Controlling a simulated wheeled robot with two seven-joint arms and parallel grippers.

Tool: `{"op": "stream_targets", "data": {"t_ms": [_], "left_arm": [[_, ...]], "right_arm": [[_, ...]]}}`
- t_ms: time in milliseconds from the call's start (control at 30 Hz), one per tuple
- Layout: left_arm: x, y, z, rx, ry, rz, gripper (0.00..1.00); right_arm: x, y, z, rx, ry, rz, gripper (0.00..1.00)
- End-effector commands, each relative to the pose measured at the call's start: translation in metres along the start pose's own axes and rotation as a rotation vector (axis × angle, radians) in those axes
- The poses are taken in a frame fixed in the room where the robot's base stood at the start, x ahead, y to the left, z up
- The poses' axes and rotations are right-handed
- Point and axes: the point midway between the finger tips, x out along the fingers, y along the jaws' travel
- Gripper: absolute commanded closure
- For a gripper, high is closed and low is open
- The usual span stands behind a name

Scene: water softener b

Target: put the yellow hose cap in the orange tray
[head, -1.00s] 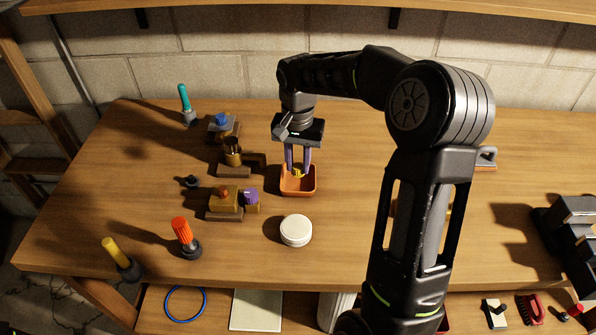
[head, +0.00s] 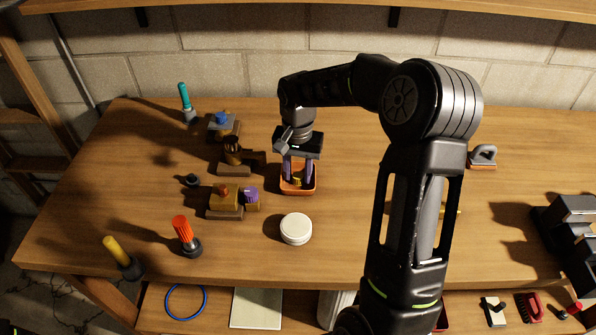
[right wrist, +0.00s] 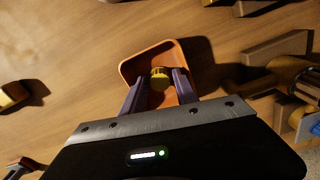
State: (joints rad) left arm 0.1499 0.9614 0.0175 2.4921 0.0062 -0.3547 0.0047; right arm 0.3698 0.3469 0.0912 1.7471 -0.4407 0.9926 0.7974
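The orange tray (head: 298,192) stands on the table left of centre in the head view; it fills the middle of the right wrist view (right wrist: 142,59). The yellow hose cap (right wrist: 160,78) is inside the tray, between the fingertips of my right gripper (right wrist: 161,84); it also shows small in the head view (head: 297,181). My right gripper (head: 299,176) points down into the tray. Its purple-grey fingers stand apart on either side of the cap and look slightly spread from it. The tray's near side in the wrist view is partly hidden by the gripper. My left gripper is not in view.
A round white tin (head: 296,229) stands just in front of the tray. Valve blocks with a purple cap (head: 251,195) and a blue cap (head: 221,119) stand to the left. An orange-handled tool (head: 183,230) and a yellow-handled one (head: 116,250) stand at front left.

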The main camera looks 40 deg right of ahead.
Motion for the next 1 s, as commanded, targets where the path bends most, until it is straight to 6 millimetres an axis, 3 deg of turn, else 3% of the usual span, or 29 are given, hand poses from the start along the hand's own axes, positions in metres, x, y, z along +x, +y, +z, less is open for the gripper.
{"op": "stream_targets", "data": {"t_ms": [367,567,800,1000], "left_arm": [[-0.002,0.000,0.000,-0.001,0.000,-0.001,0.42],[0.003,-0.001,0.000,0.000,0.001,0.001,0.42],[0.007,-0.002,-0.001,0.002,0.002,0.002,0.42],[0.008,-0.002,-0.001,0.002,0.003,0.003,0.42]], "right_arm": [[-0.008,0.000,-0.001,0.001,0.002,-0.001,0.65],[-0.038,0.000,-0.001,0.001,0.004,-0.003,0.65],[-0.089,-0.001,-0.001,0.000,0.004,-0.003,0.65],[-0.117,-0.001,0.000,-0.001,0.002,-0.001,0.65]]}}
